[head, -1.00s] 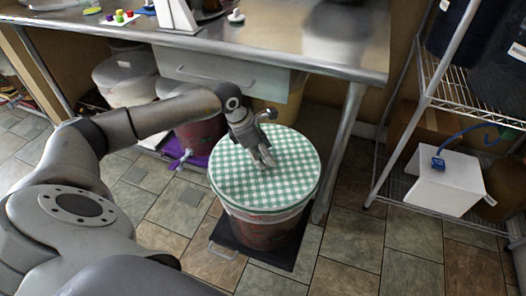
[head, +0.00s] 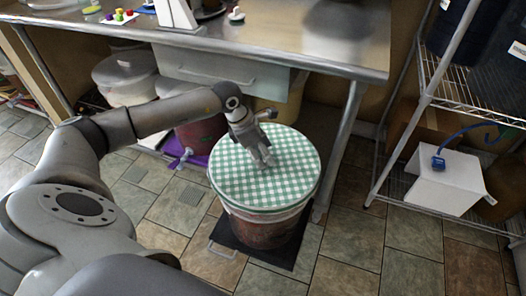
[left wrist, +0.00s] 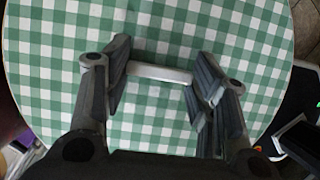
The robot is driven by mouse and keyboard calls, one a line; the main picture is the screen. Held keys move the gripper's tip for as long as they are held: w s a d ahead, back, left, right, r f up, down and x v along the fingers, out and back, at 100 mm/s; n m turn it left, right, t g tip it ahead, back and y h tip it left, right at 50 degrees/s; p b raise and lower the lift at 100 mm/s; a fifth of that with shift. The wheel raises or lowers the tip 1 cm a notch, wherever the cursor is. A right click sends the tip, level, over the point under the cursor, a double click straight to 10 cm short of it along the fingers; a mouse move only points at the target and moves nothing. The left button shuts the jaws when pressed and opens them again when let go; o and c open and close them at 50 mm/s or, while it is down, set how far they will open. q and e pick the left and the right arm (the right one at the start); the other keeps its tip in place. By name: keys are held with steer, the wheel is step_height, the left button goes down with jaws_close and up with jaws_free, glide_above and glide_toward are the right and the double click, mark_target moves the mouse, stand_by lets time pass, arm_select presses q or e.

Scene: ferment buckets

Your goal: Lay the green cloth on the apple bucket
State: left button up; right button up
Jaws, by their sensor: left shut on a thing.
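The green-and-white checked cloth (head: 293,178) is round and flat, and it covers the top of the apple bucket (head: 265,232). The bucket's clear side shows reddish-brown contents below the cloth's edge. My left gripper (head: 265,162) points down at the middle of the cloth. In the left wrist view my left gripper (left wrist: 160,80) has its fingers at both ends of a pale bar (left wrist: 160,73) on the cloth, and is shut on it. The cloth (left wrist: 160,25) fills most of that view. The bucket's rim is mostly hidden. My right gripper is in neither view.
The bucket stands on a black tray (head: 233,236) with a metal handle. A steel table (head: 290,45) and its leg (head: 341,150) are close behind. A wire shelf (head: 420,110) stands at right with a white box (head: 445,182). Other buckets stand at left. Front floor is clear.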

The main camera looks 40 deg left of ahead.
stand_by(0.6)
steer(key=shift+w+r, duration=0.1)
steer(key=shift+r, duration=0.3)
arm_select(q)
steer(key=shift+f, duration=0.15)
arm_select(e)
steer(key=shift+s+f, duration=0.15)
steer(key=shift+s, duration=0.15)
arm_select(q)
steer(key=shift+f+b, duration=0.2)
steer(key=shift+b, duration=0.1)
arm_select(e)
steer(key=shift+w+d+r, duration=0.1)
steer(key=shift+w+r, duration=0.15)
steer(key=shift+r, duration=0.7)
arm_select(q)
steer(key=shift+f, duration=0.1)
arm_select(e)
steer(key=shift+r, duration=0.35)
